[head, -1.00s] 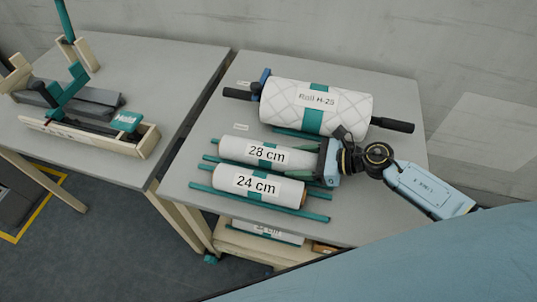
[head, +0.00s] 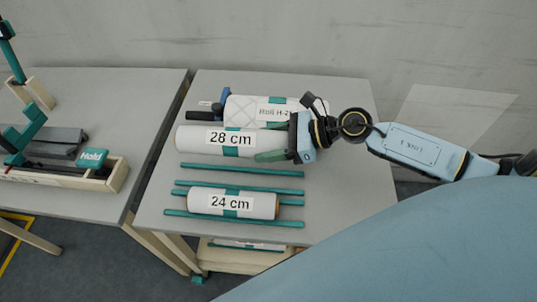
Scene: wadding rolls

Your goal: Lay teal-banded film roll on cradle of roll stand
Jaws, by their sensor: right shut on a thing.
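My right gripper (head: 278,148) is shut on the right end of a white film roll (head: 193,141) with a teal band and a "28 cm" label. The roll is level and raised above the table, partly hiding the quilted roll behind it. A shorter white roll (head: 203,201) with a teal band and a "24 cm" label lies on teal rails at the table's front. A wooden stand (head: 113,179) with teal arms, grey blocks and a teal "Hold" part is on the left table, cut by the picture's edge. I cannot tell which part is its cradle. My left gripper is not in view.
A quilted roll (head: 240,105) labelled "Roll H-2…" lies at the back with a dark handle. Empty teal rails (head: 240,170) lie in front of the held roll. A narrow gap separates the two tables. The left table's right part (head: 150,110) is clear.

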